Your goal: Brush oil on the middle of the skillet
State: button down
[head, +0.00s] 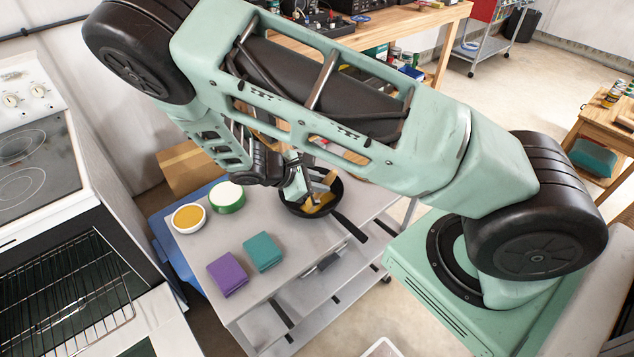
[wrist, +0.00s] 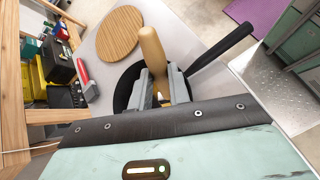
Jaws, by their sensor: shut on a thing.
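The black skillet (head: 288,207) sits near the far right edge of the cart top, its handle (head: 350,228) pointing toward the lower right. In the wrist view its dark pan (wrist: 124,86) is partly hidden behind my fingers. My gripper (head: 308,187) is over the skillet and shut on the brush. The brush's wooden handle (wrist: 152,48) rises between the fingers in the wrist view. A tan part of the brush (head: 320,205) shows low in the skillet; I cannot tell whether its tip touches the pan. A white bowl of yellow-orange liquid (head: 188,218) stands left of the skillet.
A green tub with white contents (head: 228,197) stands between bowl and skillet. Folded purple (head: 227,273) and teal (head: 262,251) cloths lie nearer on the cart. A round wooden board (wrist: 118,35) lies beside the skillet. An open oven (head: 70,300) is at left.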

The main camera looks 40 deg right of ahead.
jog(key=shift+d, duration=0.7)
jog(key=shift+d, duration=0.1)
jog(key=d, duration=0.6)
jog(key=shift+w+d, duration=0.2)
jog(key=shift+w, duration=0.15)
dwell(0.4)
jog(key=shift+r, duration=0.15)
notch_tip(320, 180, up, 3)
jog(key=p, duration=0.2)
jog(key=shift+p, duration=0.4)
